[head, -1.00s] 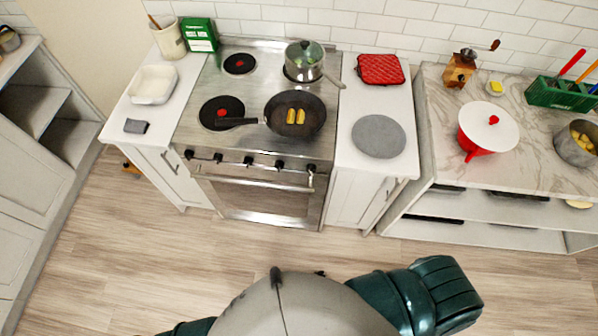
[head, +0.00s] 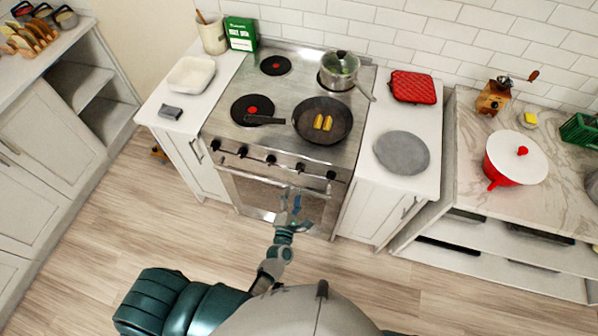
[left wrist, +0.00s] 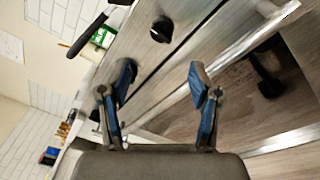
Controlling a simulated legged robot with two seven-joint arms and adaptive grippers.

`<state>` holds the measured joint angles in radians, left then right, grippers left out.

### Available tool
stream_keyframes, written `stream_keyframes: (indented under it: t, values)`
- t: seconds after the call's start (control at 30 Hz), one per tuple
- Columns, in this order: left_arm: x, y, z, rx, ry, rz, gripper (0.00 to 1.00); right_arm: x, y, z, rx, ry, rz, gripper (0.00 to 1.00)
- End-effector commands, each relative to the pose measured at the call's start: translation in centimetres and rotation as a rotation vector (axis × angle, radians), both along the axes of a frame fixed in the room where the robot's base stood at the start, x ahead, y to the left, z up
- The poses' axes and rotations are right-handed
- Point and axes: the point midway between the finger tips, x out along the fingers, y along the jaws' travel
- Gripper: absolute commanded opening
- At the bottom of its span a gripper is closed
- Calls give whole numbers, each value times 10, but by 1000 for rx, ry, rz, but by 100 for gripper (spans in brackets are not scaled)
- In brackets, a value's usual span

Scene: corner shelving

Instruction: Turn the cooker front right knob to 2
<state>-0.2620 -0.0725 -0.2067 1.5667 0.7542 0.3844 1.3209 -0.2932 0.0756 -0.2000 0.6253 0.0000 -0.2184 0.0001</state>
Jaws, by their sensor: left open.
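The cooker (head: 225,125) has a row of black knobs along its front edge. The rightmost knob (head: 331,175) and the one left of it (head: 300,167) are at the right end of the row. I cannot read any knob markings. My left gripper (head: 291,203) is open and empty in front of the oven door, below the right-hand knobs. In the left wrist view its two blue fingers (left wrist: 163,78) are spread apart, with one black knob (left wrist: 162,29) beyond them, not touched. My right gripper is out of view.
The oven handle (head: 270,182) runs below the knobs, close to my left gripper; it crosses the left wrist view diagonally (left wrist: 215,70). A frying pan (head: 338,132) with yellow pieces and a lidded pot (head: 339,75) stand on the cooktop. The floor in front is clear.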

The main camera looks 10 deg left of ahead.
Motion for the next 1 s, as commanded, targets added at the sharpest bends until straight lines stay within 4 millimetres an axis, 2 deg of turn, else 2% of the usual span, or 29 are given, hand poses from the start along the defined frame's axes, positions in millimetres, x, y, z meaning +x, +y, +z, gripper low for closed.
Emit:
stream_keyframes:
  t: [0.03,0.2,0.4,0.6,0.87,1.0]
  values:
    - [14,0,2,-1,-1,0,63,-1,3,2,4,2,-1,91]
    - [53,2,1,3,0,-1,63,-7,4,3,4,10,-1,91]
    - [87,7,0,1,1,-1,63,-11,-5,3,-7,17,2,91]
    - [100,10,-1,0,2,0,63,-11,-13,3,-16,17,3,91]
    - [101,8,-1,2,2,0,63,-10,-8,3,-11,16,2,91]
    - [101,8,-1,2,2,-1,31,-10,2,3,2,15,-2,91]
